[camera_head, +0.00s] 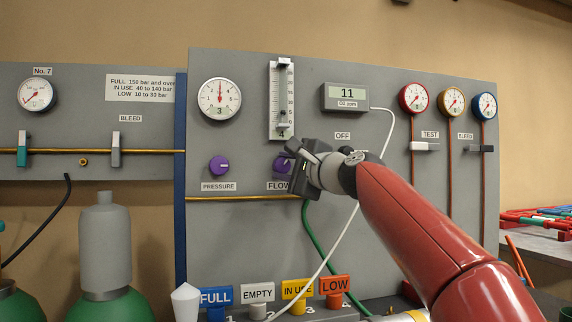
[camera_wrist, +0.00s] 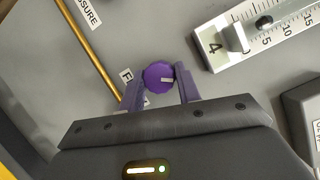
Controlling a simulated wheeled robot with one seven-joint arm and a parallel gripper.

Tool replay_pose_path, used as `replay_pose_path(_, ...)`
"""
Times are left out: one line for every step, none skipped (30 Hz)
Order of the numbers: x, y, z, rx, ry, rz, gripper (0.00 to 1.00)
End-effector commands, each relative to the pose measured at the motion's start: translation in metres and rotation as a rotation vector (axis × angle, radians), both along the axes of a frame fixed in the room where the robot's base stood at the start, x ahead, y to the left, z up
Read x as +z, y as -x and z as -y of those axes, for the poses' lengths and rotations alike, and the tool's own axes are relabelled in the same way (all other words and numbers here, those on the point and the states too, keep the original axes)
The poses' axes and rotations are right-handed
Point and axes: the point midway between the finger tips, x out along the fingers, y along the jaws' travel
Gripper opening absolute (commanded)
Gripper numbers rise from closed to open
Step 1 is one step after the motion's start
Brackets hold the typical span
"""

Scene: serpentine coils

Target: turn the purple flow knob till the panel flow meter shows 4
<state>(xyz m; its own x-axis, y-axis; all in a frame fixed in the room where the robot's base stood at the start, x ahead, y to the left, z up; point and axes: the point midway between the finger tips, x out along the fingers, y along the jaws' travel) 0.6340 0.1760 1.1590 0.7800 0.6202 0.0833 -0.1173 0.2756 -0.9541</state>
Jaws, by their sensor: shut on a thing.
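The purple flow knob (camera_wrist: 158,76) sits between the two fingers of my gripper (camera_wrist: 158,92) in the wrist view, and the gripper is shut on it. Its white mark points to the right in that view. In the head view my gripper (camera_head: 291,165) covers most of the flow knob (camera_head: 281,162) and part of its label. The panel flow meter (camera_head: 282,98) is the tall scale above the knob, with a dark float low in its tube. The flow meter also shows in the wrist view (camera_wrist: 275,33), with the float near the low end; its exact reading is too small to tell.
A purple pressure knob (camera_head: 219,166) is to the left, below a round gauge (camera_head: 220,98). A display (camera_head: 345,97) reads 11. A white hose (camera_head: 349,222) and a green hose (camera_head: 322,243) hang near my arm. A brass pipe (camera_head: 235,198) runs below the knobs.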

Motion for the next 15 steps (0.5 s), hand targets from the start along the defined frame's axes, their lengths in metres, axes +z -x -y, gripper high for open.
replay_pose_path(-0.0004, -0.0002, -0.0001, 0.0, 0.003, 0.0, 0.1)
replay_pose_path(-0.0004, -0.0002, -0.0001, 0.0, 0.004, 0.0, 0.1)
replay_pose_path(-0.0005, -0.0003, 0.0, 0.0, 0.004, 0.0, 0.1)
replay_pose_path(-0.0005, -0.0003, 0.0, 0.001, 0.005, 0.0, 0.1)
replay_pose_path(-0.0005, -0.0003, 0.0, 0.001, 0.005, 0.0, 0.1)
replay_pose_path(-0.0006, -0.0003, -0.0001, 0.0, 0.004, 0.0, 0.1)
replay_pose_path(-0.0007, -0.0003, 0.0, -0.001, 0.004, 0.0, 0.1)
replay_pose_path(-0.0006, -0.0003, -0.0001, 0.0, 0.004, 0.0, 0.1)
replay_pose_path(-0.0007, -0.0003, 0.0, -0.001, 0.004, 0.0, 0.1)
replay_pose_path(-0.0007, -0.0003, 0.0, -0.001, 0.004, 0.0, 0.1)
replay_pose_path(-0.0007, -0.0003, 0.0, -0.001, 0.004, 0.0, 0.1)
replay_pose_path(-0.0007, -0.0003, 0.0, -0.001, 0.004, 0.0, 0.36)
replay_pose_path(-0.0007, -0.0003, 0.0, -0.001, 0.004, 0.0, 0.4)
replay_pose_path(-0.0006, -0.0003, 0.0, 0.0, 0.003, 0.0, 0.44)
replay_pose_path(-0.0006, -0.0003, 0.0, -0.001, 0.003, -0.001, 0.49)
